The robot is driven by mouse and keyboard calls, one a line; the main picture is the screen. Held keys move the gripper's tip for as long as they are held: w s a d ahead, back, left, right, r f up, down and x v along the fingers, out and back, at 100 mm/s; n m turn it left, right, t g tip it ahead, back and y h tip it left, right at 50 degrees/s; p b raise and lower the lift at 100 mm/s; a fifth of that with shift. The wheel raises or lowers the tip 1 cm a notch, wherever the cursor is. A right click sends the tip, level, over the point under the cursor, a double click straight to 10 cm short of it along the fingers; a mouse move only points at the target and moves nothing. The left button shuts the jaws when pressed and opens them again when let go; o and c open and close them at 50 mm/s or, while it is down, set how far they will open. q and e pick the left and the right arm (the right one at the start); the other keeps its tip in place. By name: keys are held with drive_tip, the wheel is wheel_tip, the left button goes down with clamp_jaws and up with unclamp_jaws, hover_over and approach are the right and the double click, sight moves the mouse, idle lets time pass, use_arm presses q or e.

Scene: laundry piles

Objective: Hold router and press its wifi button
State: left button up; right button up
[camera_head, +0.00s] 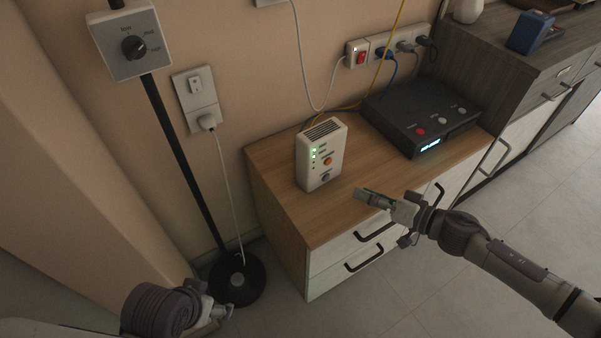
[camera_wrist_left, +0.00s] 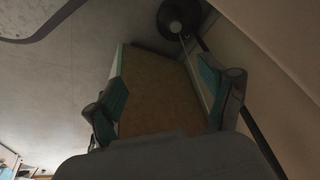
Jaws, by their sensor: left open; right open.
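The router (camera_head: 320,153) looks to be the white upright box on the wooden top of a low cabinet. Its front has green lights, an orange button and a grey button; the labels are too small to read. My right gripper (camera_head: 372,199) is open and empty, in front of the cabinet to the right of the router and apart from it. My left gripper (camera_head: 221,310) is low at the lower left, partly hidden by its own wrist, well away from the router. In the left wrist view it is open and empty (camera_wrist_left: 161,72), with a brown panel beyond its fingers.
A black box (camera_head: 420,116) with a lit display and several buttons stands right of the router. A power strip (camera_head: 390,47) with cables is on the wall behind. A black pole on a round base (camera_head: 238,279) stands left of the cabinet (camera_head: 285,198). The cabinet top's front is clear.

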use_arm(q)
drive_tip(key=w+a+r+m+t+y, duration=0.1)
drive_tip(key=w+a+r+m+t, duration=0.15)
drive_tip(key=w, duration=0.45)
drive_tip(key=w+a+r+m+t+y, duration=0.2)
drive_tip(key=w+m+t, duration=0.15)
drive_tip(key=w, duration=0.35)
drive_tip(key=w+d+r+m+t+h, duration=0.1)
drive_tip(key=w+r+m+t+h, duration=0.1)
drive_tip(key=w+r+m+t, duration=0.6)
drive_tip(key=m+g+h, duration=0.6)
drive_tip(key=m+h, duration=0.9)
drive_tip(key=m, duration=1.4)
approach(321, 144)
wheel_tip(321, 144, down, 3)
drive_tip(key=w+a, duration=0.1)
drive_tip(key=a, duration=0.2)
drive_tip(key=shift+m, duration=0.3)
drive_tip(key=x, duration=1.4)
drive_tip(key=shift+d+f, duration=0.1)
drive_tip(key=shift+f, duration=0.25)
drive_tip(key=shift+c, duration=0.3)
